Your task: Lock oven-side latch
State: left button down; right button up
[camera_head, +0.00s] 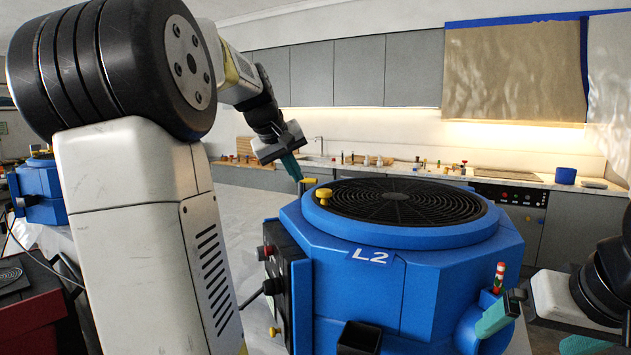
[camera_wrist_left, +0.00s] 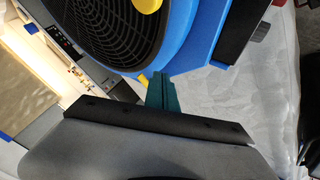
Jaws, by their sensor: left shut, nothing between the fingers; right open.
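A blue machine marked L2 (camera_head: 330,236) with a round black grille on top stands in the middle. A small yellow latch piece (camera_head: 309,180) sits at its far-left rim, and a yellow knob (camera_head: 323,194) stands nearer. I cannot tell which piece is the oven-side latch. My left gripper (camera_head: 297,176) is shut and empty, its green fingertips pointing down beside the far-left latch piece. In the left wrist view, the shut fingers (camera_wrist_left: 160,88) are close to a yellow piece (camera_wrist_left: 143,80) at the blue rim; contact is unclear. My right gripper (camera_head: 540,330) is open at the lower right.
An oven front (camera_head: 512,194) with knobs is in the far counter at the right. A small striped red, white and green piece (camera_head: 499,277) stands on the machine's right side, by my right gripper. Another blue machine (camera_head: 42,188) is at the far left.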

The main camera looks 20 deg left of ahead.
pick_arm(q)
jog(key=s+r, duration=0.1)
jog(key=d+r, duration=0.1)
jog(key=s+d+r, duration=0.1)
jog(key=r, duration=0.1)
jog(key=shift+s, duration=0.35)
jog(key=shift+s, duration=0.1)
